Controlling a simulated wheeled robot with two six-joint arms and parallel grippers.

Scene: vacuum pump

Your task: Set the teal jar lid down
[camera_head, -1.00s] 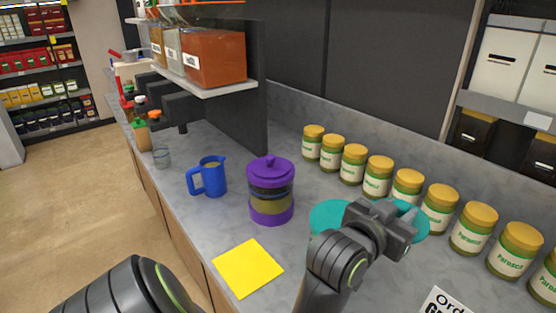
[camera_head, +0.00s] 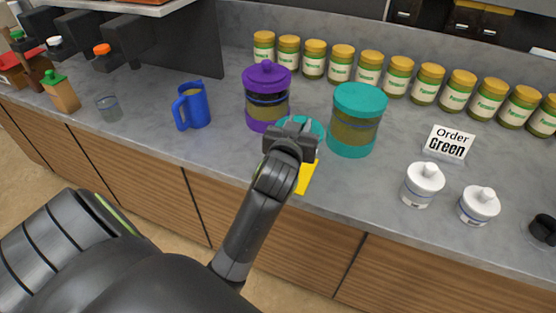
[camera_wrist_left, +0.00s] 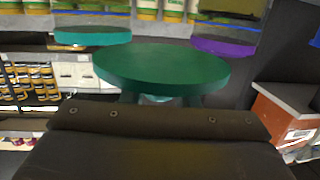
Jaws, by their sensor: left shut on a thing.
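My left gripper (camera_head: 290,138) is shut on the teal jar lid (camera_head: 313,127), a flat round disc partly hidden behind the gripper. In the left wrist view the lid (camera_wrist_left: 160,68) fills the middle, level with the gripper. The teal jar (camera_head: 355,120) stands just right of the gripper, with a teal top band and base. The purple jar (camera_head: 267,100) with its knobbed lid stands behind and left. A yellow square (camera_head: 306,178) lies on the counter under the gripper, mostly covered from sight. Whether the lid touches anything below cannot be told. My right gripper is not in view.
A blue jug (camera_head: 192,106) and a glass (camera_head: 109,108) stand left on the counter (camera_head: 225,140). Several yellow-capped jars (camera_head: 397,78) line the back. An order sign (camera_head: 449,143) and two white lidded pots (camera_head: 422,185) stand right. The counter's front edge is close.

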